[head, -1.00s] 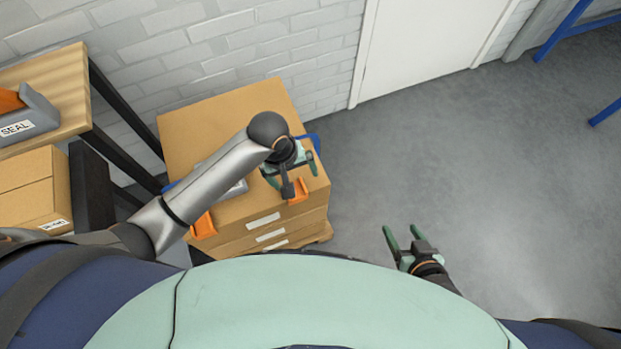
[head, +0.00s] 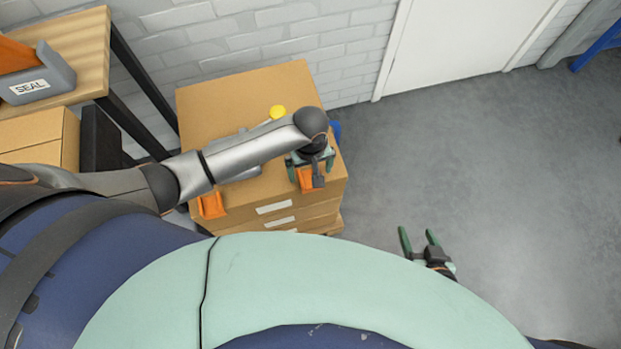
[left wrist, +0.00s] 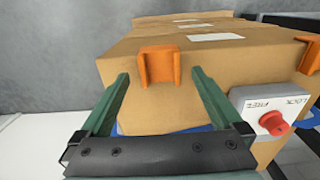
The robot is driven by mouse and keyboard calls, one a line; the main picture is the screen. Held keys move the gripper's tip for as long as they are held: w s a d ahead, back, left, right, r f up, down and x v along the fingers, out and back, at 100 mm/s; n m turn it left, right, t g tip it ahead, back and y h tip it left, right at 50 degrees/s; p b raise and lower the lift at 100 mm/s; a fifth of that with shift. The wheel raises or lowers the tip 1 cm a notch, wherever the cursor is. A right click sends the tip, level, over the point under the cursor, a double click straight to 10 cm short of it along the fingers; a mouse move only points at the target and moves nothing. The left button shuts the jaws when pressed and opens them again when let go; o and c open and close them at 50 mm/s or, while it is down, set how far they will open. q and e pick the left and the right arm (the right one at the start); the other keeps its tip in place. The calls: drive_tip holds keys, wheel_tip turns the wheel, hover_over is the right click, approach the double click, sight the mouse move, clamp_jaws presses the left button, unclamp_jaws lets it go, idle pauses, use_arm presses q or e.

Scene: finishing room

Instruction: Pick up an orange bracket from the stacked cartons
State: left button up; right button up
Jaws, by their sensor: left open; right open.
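The stacked cartons (head: 225,95) stand left of centre in the head view. One orange bracket (head: 306,184) is near their front right edge, partly hidden by my left gripper (head: 311,160). A second orange bracket (head: 211,205) is at the front left edge. My left gripper is open, over the right part of the top. In the left wrist view the nearer bracket (left wrist: 159,67) shows between and beyond the two fingertips, and no contact shows. The other bracket (left wrist: 311,52) is at the right edge. My right gripper (head: 418,235) is open and empty over the floor.
A grey box marked LOCK/FREE (left wrist: 258,98) with a red knob (left wrist: 273,123) stands beside the bracket. A yellow object (head: 278,112) is behind my left arm. A wooden table (head: 85,60) with a grey SEAL bin (head: 45,82) is at the left. Floor at right is clear.

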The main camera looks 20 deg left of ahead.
sight(310, 180)
use_arm(q)
wheel_tip(310, 180, down, 3)
drive_tip(key=shift+r+b, duration=0.1)
drive_tip(key=shift+b, duration=0.2)
drive_tip(key=c, duration=1.3)
drive_tip(key=shift+r, duration=0.1)
